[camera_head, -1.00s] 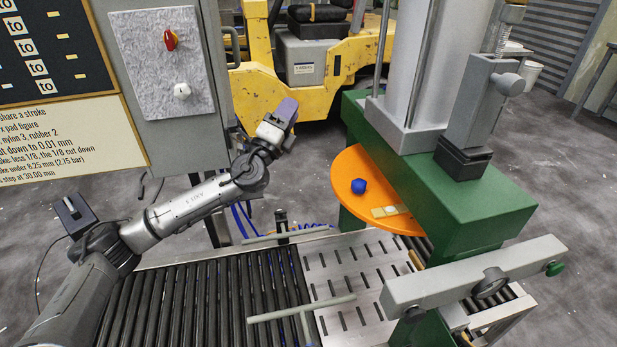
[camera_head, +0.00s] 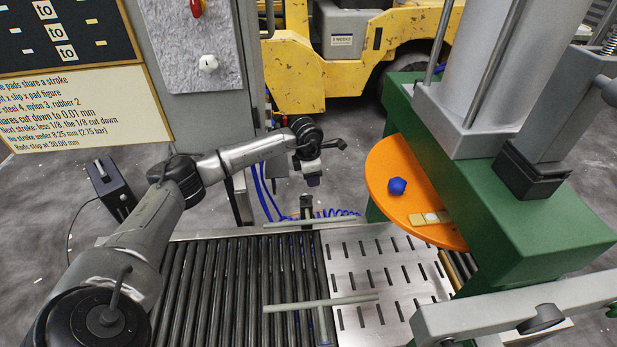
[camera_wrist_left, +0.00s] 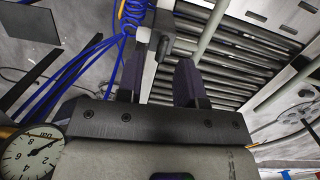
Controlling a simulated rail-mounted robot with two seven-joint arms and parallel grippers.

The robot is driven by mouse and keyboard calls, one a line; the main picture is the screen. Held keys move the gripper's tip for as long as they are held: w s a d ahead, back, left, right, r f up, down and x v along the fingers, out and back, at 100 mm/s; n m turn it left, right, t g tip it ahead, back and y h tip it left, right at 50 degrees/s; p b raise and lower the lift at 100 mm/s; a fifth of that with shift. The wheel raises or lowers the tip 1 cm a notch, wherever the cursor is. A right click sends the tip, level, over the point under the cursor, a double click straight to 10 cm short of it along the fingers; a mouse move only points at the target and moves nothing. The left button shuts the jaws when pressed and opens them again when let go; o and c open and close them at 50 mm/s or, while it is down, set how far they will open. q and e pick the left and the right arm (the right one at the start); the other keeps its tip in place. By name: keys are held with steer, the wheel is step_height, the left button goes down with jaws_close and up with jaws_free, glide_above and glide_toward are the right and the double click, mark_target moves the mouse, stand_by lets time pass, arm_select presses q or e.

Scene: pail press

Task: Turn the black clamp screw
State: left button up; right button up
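A small black clamp part (camera_head: 306,204) stands at the far edge of the conveyor, by the end of a grey guide rod. It appears to hold the black clamp screw; the screw's own shape is too small to tell. My left gripper (camera_head: 313,181) points down just above and behind it, apparently apart from it. In the left wrist view, the gripper's two dark purple fingers (camera_wrist_left: 158,82) are spread, with nothing held between them. A dark block (camera_wrist_left: 180,47) with a light square end lies beyond the fingertips and may be this clamp. My right gripper is out of view.
Grey guide rods (camera_head: 322,303) lie across the roller conveyor (camera_head: 215,290) and slotted plate (camera_head: 385,275). The green press (camera_head: 475,185) with its orange disc (camera_head: 385,180) stands right. Blue coiled hose (camera_head: 338,212) lies behind the clamp. A grey cabinet (camera_head: 215,115) stands behind the arm.

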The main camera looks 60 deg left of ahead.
mark_target(306, 196)
arm_select(q)
steer(key=shift+s+g, duration=0.4)
steer(key=shift+s, duration=0.25)
steer(key=shift+s+a+m+g, duration=0.15)
steer(key=shift+s+m+g, duration=0.15)
steer(key=shift+s, duration=0.05)
steer(key=shift+f, duration=0.15)
step_height(306, 196, down, 2)
steer(key=shift+b, duration=1.1)
step_height(306, 196, down, 4)
steer(key=b, duration=0.3)
steer(key=shift+r, duration=0.25)
steer(key=shift+f+b, duration=0.4)
steer(key=shift+f, duration=0.7)
steer(key=shift+r, duration=0.1)
steer(key=c, duration=0.6)
steer(key=shift+o, duration=0.2)
steer(key=n, duration=0.6)
steer(key=shift+n, duration=0.3)
steer(key=n, duration=0.7)
steer(key=shift+n, duration=0.3)
steer(key=shift+o, duration=1.3)
steer(key=shift+n, duration=0.3)
steer(key=o, duration=0.5)
